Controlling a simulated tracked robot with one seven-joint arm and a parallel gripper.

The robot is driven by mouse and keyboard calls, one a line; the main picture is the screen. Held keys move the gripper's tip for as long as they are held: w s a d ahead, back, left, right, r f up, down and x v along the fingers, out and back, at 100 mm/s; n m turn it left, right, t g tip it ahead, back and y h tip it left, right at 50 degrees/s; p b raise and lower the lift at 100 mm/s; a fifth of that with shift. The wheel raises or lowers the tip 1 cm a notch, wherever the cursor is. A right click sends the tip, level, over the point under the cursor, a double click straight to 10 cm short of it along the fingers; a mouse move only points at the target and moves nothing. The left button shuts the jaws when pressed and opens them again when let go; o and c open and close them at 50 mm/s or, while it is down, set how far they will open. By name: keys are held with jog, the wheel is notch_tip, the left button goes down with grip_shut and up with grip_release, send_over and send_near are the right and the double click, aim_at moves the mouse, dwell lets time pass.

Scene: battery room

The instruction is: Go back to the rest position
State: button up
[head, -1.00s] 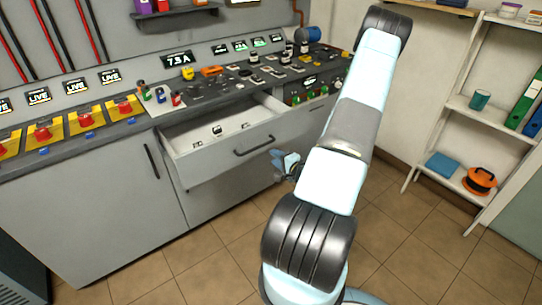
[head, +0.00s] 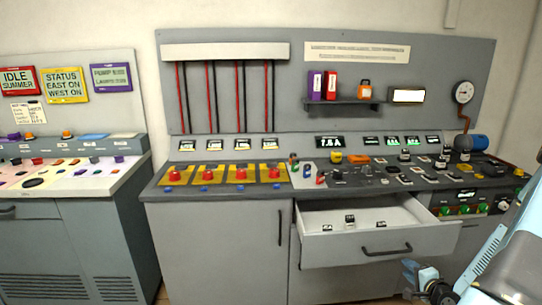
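My light-blue arm shows only in the bottom right corner. My gripper (head: 425,283), small and dark with light-blue parts, is low in front of the open drawer (head: 425,237), near its right front corner. I cannot tell whether its fingers are open or shut, and I see nothing clearly held in it. The drawer is pulled out of the grey bench, with its dark handle (head: 387,250) on the front. Several small dark-and-white pieces (head: 350,221) lie inside it.
The control bench (head: 215,245) has red buttons on yellow plates (head: 240,175) and several knobs. A shelf (head: 355,102) with small containers and a round gauge (head: 463,92) are on the back panel. A second console (head: 70,185) stands at the left.

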jog(key=w+a+r+n+g+h, duration=0.1)
jog(key=a+r+n+g, duration=0.15)
jog(key=r, duration=0.55)
jog(key=a+r+n+g+h, duration=0.1)
jog(key=a+r+n+g, duration=0.1)
jog(key=r+n, duration=0.35)
jog(key=w+a+r+n+g+h, duration=0.1)
jog(key=a+r+n+g+h, duration=0.15)
jog(key=r, duration=0.75)
jog(key=s+a+r+n+g+y, duration=0.1)
jog(key=s+a+r+n, duration=0.1)
jog(key=s+a+r, duration=0.5)
jog(key=s+a+r+n+y, duration=0.2)
jog(key=s+a+r, duration=0.6)
jog(key=s, duration=0.6)
jog(key=shift+a+r+n+g, duration=0.3)
jog(key=shift+a+n+g, duration=0.15)
jog(key=shift+a, duration=0.4)
jog(key=shift+w+y, duration=0.1)
jog(key=shift+y, duration=0.15)
